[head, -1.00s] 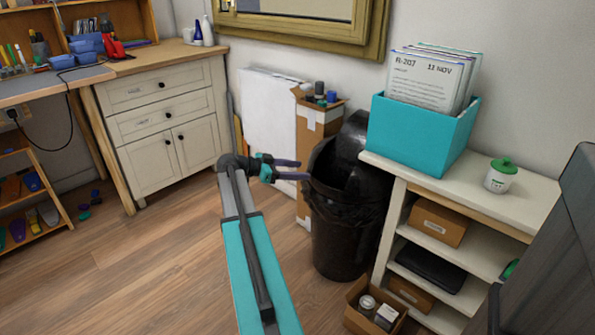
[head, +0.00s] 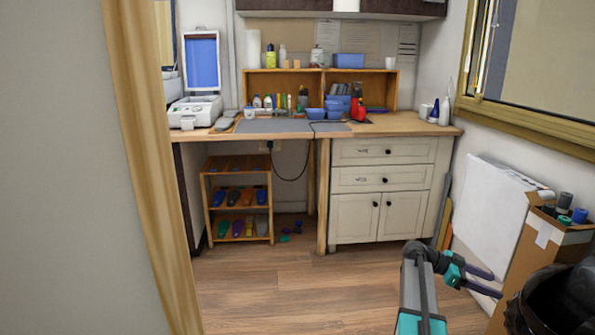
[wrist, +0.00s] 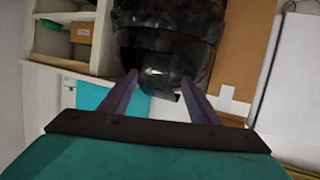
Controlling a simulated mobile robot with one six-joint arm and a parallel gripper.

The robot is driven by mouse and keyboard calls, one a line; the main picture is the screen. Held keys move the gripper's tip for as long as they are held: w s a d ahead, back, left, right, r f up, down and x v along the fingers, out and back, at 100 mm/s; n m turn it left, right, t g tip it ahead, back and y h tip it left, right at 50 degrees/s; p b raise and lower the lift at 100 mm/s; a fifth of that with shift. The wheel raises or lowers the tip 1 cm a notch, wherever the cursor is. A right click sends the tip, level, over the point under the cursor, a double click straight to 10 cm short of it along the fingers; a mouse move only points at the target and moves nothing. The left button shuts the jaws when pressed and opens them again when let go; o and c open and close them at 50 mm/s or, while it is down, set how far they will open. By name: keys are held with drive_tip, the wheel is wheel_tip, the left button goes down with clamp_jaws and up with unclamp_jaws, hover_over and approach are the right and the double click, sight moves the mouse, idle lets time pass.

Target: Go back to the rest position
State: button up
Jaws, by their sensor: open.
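My gripper (head: 481,283) is at the lower right of the head view, on the end of my teal and grey arm. Its two dark purple fingers are apart, with nothing between them that I can see them holding. In the wrist view my gripper (wrist: 158,100) also shows open and empty. The black lined bin (wrist: 165,45) is beyond the fingertips there. In the head view the bin (head: 555,300) is cut off at the lower right edge, to the right of my gripper.
A cardboard box (head: 535,250) with rolls and a white panel (head: 490,215) stand along the right wall. A cabinet (head: 380,190) and a small shoe shelf (head: 237,205) stand at the back. A wooden post (head: 150,170) is close on the left. The floor (head: 290,285) between is clear.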

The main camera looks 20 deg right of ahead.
drive_tip(key=w+a+f+n+t+p, duration=0.1)
drive_tip(key=w+a+f+n+p, duration=0.2)
drive_tip(key=a, duration=0.4)
drive_tip(key=w+a+f+n+t+p, duration=0.1)
drive_tip(key=w+a+f+p, duration=0.1)
drive_tip(key=w+a+f, duration=0.4)
drive_tip(key=s+a+f+n+t+y+p, duration=0.1)
drive_tip(key=s+a+f+n+p, duration=0.2)
drive_tip(key=a, duration=0.5)
drive_tip(key=a+f+n+t+p, duration=0.1)
drive_tip(key=a+f+p, duration=0.1)
drive_tip(key=a+f, duration=0.45)
drive_tip(key=s+a+f+n+y+p, duration=0.2)
drive_tip(key=s+a+n, duration=0.3)
drive_tip(key=a, duration=0.7)
drive_tip(key=s+a+f+n+y+p, duration=0.2)
drive_tip(key=s+a+f+n+y, duration=0.2)
drive_tip(key=s+a, duration=0.5)
drive_tip(key=s+a+f+n+y+p, duration=0.3)
drive_tip(key=s+a+n, duration=0.5)
drive_tip(key=a, duration=0.7)
drive_tip(key=shift+f+g+y, duration=0.25)
drive_tip(key=shift+g+y, duration=0.05)
drive_tip(key=shift+y, duration=0.5)
drive_tip(key=shift+c, duration=0.2)
